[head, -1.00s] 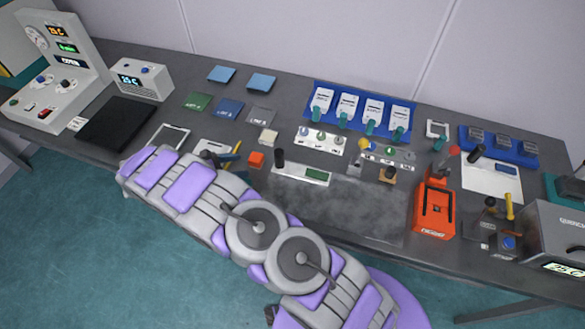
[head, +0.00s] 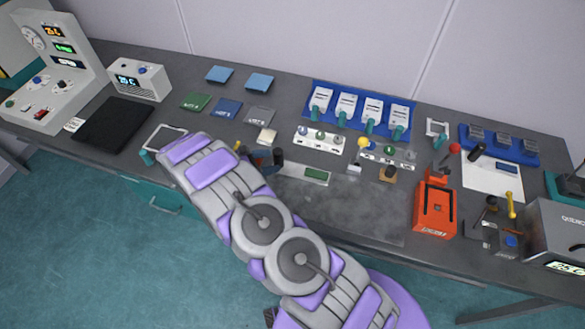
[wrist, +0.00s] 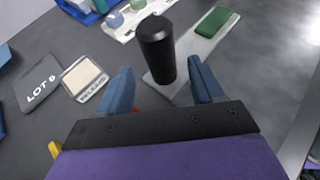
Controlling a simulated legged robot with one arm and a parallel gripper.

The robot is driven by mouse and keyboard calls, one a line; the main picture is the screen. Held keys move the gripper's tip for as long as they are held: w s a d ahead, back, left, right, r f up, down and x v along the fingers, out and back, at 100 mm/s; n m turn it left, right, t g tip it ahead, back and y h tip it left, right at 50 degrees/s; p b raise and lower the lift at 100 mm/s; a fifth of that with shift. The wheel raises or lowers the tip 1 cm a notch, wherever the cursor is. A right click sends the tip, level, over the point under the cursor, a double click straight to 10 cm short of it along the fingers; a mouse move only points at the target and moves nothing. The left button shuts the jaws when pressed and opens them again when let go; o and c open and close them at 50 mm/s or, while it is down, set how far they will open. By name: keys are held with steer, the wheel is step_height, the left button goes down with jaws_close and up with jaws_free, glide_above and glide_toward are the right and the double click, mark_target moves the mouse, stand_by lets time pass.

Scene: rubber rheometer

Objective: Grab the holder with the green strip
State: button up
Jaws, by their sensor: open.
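The holder is a flat pale plate (head: 292,170) with a green strip (head: 316,173) on its right part and an upright black handle (head: 279,155) at its left end. In the wrist view, the black handle (wrist: 157,50) stands just ahead, the plate (wrist: 190,52) runs to the upper right, and the green strip (wrist: 218,22) lies at its far end. My gripper (wrist: 162,80) is open and empty, its two blue fingers pointing toward the handle, one on either side. I cannot tell whether they touch it. In the head view, my arm hides part of the gripper.
A small pale pad device (wrist: 85,78) and a grey LOT card (wrist: 40,85) lie left of the gripper. A white block with knobs (head: 319,140) sits behind the holder. An orange device (head: 434,208) stands at the right. The grey bench (head: 350,205) in front is clear.

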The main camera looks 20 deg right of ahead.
mark_target(282, 159)
steer(key=x, duration=0.5)
steer(key=shift+d+r+b, duration=0.15)
steer(key=shift+d+b, duration=0.25)
steer(key=shift+d, duration=0.05)
steer(key=shift+a, duration=0.1)
steer(key=shift+a, duration=0.1)
steer(key=shift+a, duration=0.1)
steer(key=shift+c, duration=0.7)
steer(key=shift+d, duration=0.25)
steer(key=c, duration=1.1)
steer(key=shift+a, duration=0.1)
steer(key=shift+r, duration=0.1)
